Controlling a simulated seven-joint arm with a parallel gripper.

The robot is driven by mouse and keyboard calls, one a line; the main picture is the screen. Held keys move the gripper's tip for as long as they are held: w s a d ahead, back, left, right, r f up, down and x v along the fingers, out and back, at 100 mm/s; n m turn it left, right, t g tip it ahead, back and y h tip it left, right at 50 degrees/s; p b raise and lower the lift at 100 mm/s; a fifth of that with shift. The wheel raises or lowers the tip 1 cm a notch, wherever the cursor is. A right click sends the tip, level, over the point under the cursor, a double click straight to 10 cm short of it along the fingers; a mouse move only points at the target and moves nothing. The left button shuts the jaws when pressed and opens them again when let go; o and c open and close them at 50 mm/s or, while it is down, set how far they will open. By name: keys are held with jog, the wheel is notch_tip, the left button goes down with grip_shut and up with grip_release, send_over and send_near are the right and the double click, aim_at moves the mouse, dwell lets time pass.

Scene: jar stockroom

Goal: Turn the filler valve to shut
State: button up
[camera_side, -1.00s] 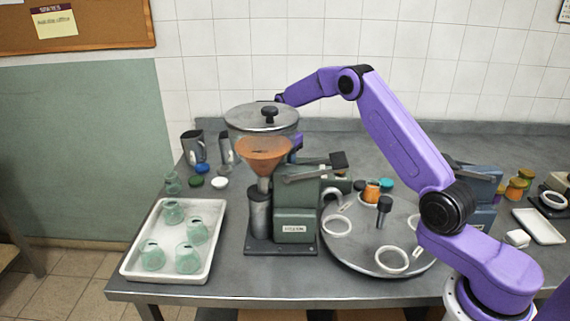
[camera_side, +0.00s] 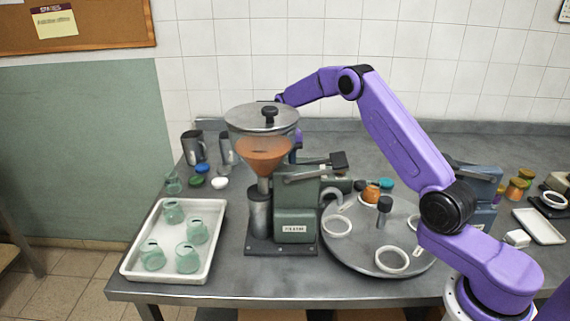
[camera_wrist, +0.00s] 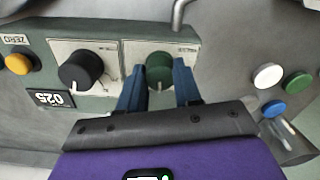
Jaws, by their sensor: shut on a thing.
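The filler machine, a grey-green body (camera_side: 296,210) under a lidded hopper (camera_side: 264,148) of orange contents, stands in the middle of the bench in the side view. In the wrist view its panel carries a round green knob (camera_wrist: 159,67) with a pale pointer toward the bottom of the picture. My gripper (camera_wrist: 158,76) has one blue finger on each side of this knob and is shut on it. No label naming it as the valve is readable. In the side view my gripper is hidden behind the hopper.
A black knob (camera_wrist: 81,69) and a yellow button (camera_wrist: 19,64) sit beside the green knob. A white tray (camera_side: 128,268) with several glass jars stands left of the filler. A round turntable (camera_side: 350,256) is right of it. Loose caps lie behind the tray.

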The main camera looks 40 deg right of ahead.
jog(key=n, duration=0.4)
jog(key=shift+n, duration=1.9)
jog(key=o, duration=1)
jog(key=shift+o, duration=0.2)
notch_tip(320, 180, up, 18)
jog(key=shift+f, duration=0.25)
jog(key=shift+s, duration=0.1)
